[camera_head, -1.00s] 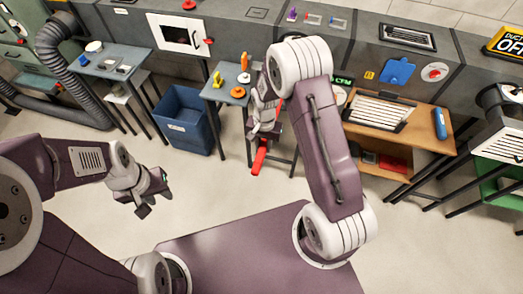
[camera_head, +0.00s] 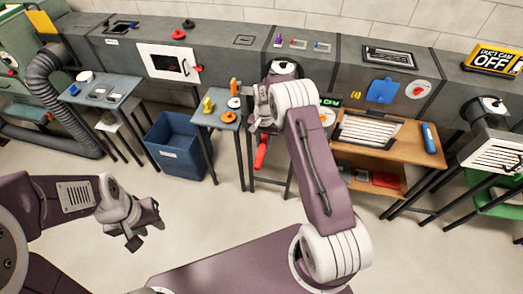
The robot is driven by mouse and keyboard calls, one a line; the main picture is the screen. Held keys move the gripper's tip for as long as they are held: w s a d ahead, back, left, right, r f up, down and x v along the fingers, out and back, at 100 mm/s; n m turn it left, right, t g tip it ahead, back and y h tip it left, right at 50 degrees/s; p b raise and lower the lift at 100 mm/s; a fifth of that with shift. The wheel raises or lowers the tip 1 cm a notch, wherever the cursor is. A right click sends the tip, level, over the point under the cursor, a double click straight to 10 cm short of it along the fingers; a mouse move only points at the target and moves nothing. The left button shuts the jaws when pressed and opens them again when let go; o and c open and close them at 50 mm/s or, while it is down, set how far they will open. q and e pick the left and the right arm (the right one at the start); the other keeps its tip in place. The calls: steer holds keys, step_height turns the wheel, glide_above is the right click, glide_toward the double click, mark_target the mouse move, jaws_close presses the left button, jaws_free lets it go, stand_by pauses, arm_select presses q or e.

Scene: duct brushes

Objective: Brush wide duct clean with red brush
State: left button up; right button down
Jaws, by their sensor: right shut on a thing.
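The red brush (camera_head: 261,152) shows as a red handle hanging below my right gripper (camera_head: 261,122). That gripper is shut on it, above the floor between the small blue-topped table and the wooden bench. The brush head cannot be made out behind the gripper. A grey duct (camera_head: 225,65) runs along the wall behind it. I cannot tell which section is the wide duct. My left gripper (camera_head: 150,222) is open and empty over the floor at the left.
A small table (camera_head: 214,120) with orange and yellow items stands left of my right gripper. A blue bin (camera_head: 175,148) is further left. A wooden bench (camera_head: 391,149) with a white grille stands to the right. Front floor is clear.

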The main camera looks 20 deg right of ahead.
steer(key=shift+w+d, duration=0.35)
steer(key=shift+w, duration=0.2)
steer(key=shift+s+a+r, duration=0.1)
steer(key=shift+s+a, duration=0.05)
steer(key=shift+s, duration=0.1)
steer(key=s+a+p, duration=0.3)
steer(key=s+a, duration=0.6)
steer(key=s, duration=0.4)
steer(key=shift+s, duration=0.3)
